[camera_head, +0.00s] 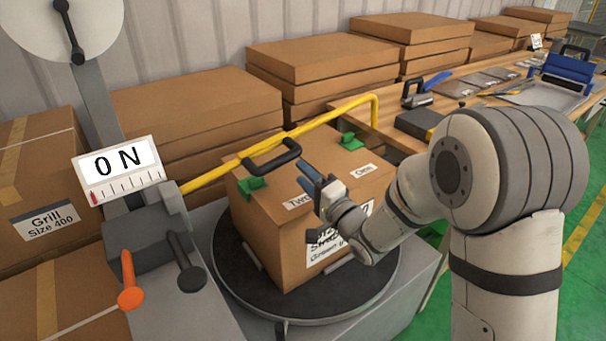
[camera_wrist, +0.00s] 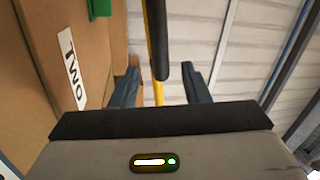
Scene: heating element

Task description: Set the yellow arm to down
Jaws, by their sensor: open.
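The yellow arm (camera_head: 228,167) is a bent bar running from the grey machine at left, behind and above the box, to a downward bend at right. A black handle (camera_head: 272,157) is fixed to it. My gripper (camera_head: 309,177) is open and empty, above the box's front part and close to the handle. In the wrist view, the yellow arm (camera_wrist: 157,92) and the end of its black handle (camera_wrist: 161,72) show between the two fingers of my gripper (camera_wrist: 162,82). The fingers do not visibly touch the handle. How far ahead it lies is hard to tell.
A cardboard box (camera_head: 262,215) with green clips stands on a round dark turntable (camera_head: 365,297) below the yellow arm. Stacked cartons (camera_head: 195,110) line the wall; a tool-covered workbench (camera_head: 465,105) is at right.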

